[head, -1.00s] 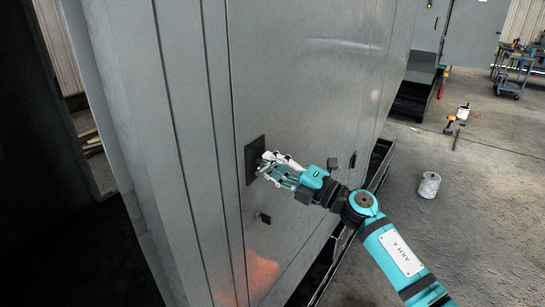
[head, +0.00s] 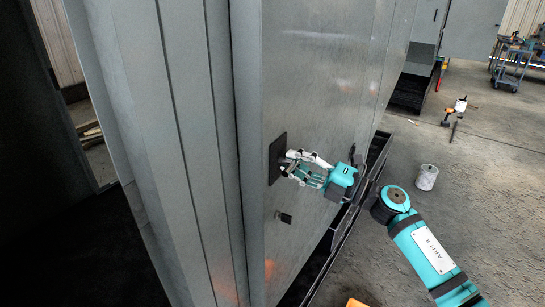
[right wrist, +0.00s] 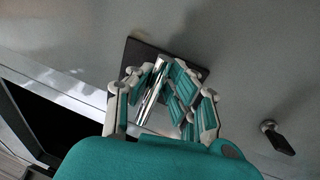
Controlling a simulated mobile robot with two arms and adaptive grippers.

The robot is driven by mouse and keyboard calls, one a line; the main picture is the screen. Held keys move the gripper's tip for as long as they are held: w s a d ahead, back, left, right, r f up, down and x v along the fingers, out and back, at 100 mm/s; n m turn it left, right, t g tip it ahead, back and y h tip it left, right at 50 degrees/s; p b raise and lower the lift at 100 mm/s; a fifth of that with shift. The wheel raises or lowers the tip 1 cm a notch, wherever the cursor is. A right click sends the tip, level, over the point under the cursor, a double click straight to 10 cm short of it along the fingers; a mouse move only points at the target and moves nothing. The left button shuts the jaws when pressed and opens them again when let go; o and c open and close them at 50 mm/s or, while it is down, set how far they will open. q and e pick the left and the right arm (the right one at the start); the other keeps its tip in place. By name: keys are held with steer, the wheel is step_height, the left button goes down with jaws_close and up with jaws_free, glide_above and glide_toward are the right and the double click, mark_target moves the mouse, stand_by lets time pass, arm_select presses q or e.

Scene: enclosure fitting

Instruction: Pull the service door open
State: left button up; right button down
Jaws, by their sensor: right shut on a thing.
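The service door (head: 325,90) is a tall grey metal panel in the head view. It stands slightly ajar, its left edge showing proud of the grey frame (head: 190,130). A dark square plate (head: 276,158) on the door carries a shiny bar handle (right wrist: 150,102). My right gripper (head: 294,167) is shut around this handle, its jointed fingers on both sides of the bar in the right wrist view (right wrist: 163,82). The fingers partly hide the bar. A small dark latch (head: 284,217) sits lower on the door. My left gripper is not in view.
A dark ledge (head: 338,236) runs along the foot of the enclosure. A white can (head: 427,177) and an orange tool (head: 460,105) are on the concrete floor. An orange object (head: 356,302) shows at the bottom edge. A blue cart (head: 510,68) stands far right.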

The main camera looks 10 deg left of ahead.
steer(key=s+d+r+n+g+b, duration=0.1)
steer(key=d+b, duration=0.7)
steer(key=d, duration=2.4)
steer(key=shift+s+n+g+y, duration=0.3)
steer(key=shift+s+g, duration=0.05)
steer(key=shift+g, duration=0.35)
steer(key=c, duration=1.2)
jaws_free()
steer(key=shift+f, duration=0.1)
steer(key=shift+a+f+b, duration=0.1)
steer(key=shift+a+b, duration=0.05)
steer(key=shift+b, duration=0.15)
steer(key=v, duration=1.2)
